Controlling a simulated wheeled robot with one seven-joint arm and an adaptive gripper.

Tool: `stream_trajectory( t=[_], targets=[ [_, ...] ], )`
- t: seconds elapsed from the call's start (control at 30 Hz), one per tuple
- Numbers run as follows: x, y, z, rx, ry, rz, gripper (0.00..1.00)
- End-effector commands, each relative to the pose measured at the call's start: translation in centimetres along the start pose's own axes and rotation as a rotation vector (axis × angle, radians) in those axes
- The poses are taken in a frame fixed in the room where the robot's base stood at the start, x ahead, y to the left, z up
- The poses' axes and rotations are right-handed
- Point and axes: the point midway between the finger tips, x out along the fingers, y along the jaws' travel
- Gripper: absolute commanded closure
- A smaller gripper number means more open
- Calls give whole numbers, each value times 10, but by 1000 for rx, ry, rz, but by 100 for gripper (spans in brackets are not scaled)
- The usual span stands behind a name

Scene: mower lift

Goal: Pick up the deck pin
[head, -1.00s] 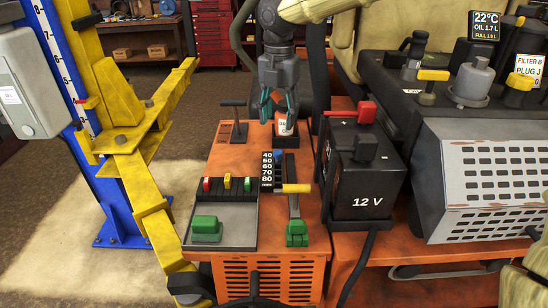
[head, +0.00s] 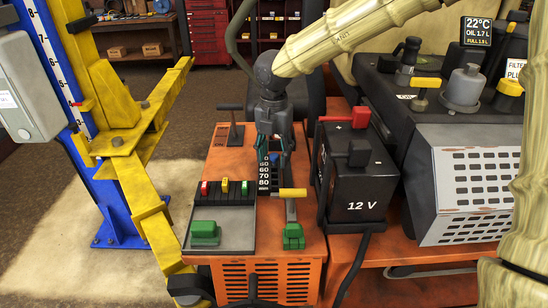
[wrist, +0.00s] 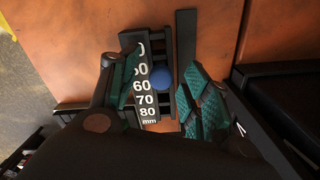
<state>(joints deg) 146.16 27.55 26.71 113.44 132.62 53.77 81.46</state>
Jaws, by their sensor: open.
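The deck pin shows in the wrist view as a round blue knob (wrist: 161,76) beside the white-numbered black height scale (wrist: 144,90), at about the 60 mark. My gripper (wrist: 165,90) is open, with one green-padded finger on each side of the knob and scale. No contact with the knob is visible. In the head view my gripper (head: 273,152) points down over the far end of the scale (head: 264,176). The gripper largely hides the pin there.
A yellow-handled lever (head: 293,193) and a green pedal (head: 293,237) stand nearer. A tray with small coloured levers (head: 224,186) lies left. The black 12 V battery (head: 357,185) stands close on the right. A black T-handle (head: 231,107) rises behind left.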

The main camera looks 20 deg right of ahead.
Motion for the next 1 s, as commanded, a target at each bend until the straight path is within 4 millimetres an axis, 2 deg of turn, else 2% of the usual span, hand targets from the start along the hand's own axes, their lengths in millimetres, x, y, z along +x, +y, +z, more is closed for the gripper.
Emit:
stream_trajectory(
  t=[0.13,0.37,0.63,1.0],
  targets=[
    [10,-1,0,0,1,-1,52],
    [11,0,0,0,0,0,52],
    [11,0,0,0,0,0,100],
    [7,0,0,0,-1,1,100]
  ],
)
